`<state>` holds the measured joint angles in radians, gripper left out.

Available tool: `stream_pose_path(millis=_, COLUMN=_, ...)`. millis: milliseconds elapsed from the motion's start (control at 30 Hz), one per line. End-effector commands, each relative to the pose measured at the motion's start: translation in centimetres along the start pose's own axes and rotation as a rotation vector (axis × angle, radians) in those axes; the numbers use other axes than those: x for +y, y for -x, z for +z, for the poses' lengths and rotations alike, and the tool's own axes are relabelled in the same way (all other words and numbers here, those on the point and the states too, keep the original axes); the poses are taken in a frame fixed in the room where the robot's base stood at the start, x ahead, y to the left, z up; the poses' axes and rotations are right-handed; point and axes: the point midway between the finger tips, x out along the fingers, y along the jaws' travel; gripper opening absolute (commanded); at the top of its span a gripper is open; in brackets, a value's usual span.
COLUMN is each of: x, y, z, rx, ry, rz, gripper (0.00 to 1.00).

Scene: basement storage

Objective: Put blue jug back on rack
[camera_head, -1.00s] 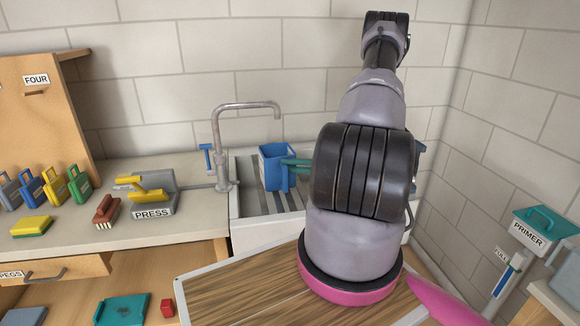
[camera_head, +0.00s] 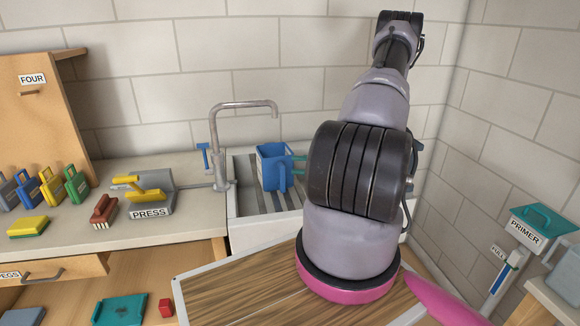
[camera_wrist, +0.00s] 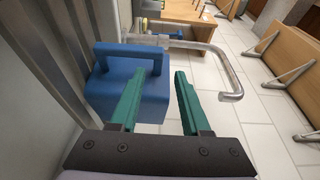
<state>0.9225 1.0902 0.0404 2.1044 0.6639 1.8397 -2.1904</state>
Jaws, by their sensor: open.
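The blue jug (camera_head: 268,170) stands upright in the sink area beside the tap, on or just above grey slats (camera_head: 248,190). My gripper (camera_wrist: 159,76) has teal fingers and is open. In the head view my arm hides most of the gripper and the right part of the sink.
The metal tap (camera_head: 215,150) arches close to the jug and also crosses the wrist view (camera_wrist: 215,52). Brick walls close in behind and at right. A primer tub (camera_head: 535,228) is at right.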

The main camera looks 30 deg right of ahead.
Motion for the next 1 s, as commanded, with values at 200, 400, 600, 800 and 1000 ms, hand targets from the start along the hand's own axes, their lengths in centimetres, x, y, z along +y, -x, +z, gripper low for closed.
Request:
stream_pose_path(millis=200, x=-0.2, y=2.8, z=0.1, rx=0.001, ry=0.001, rz=-0.001, gripper=0.47)
stream_pose_path(millis=400, x=-0.5, y=3.2, z=0.1, rx=-0.010, ry=0.001, rz=0.006, gripper=0.47)
stream_pose_path(millis=600, x=-4.7, y=0.8, z=0.9, rx=-0.166, ry=-0.014, rz=0.127, gripper=0.47)
stream_pose_path(millis=800, x=-11.2, y=-2.9, z=3.8, rx=-0.374, ry=-0.030, rz=0.398, gripper=0.47)
stream_pose_path(millis=1000, x=-16.9, y=-5.6, z=7.5, rx=-0.464, ry=0.003, rz=0.695, gripper=0.47)
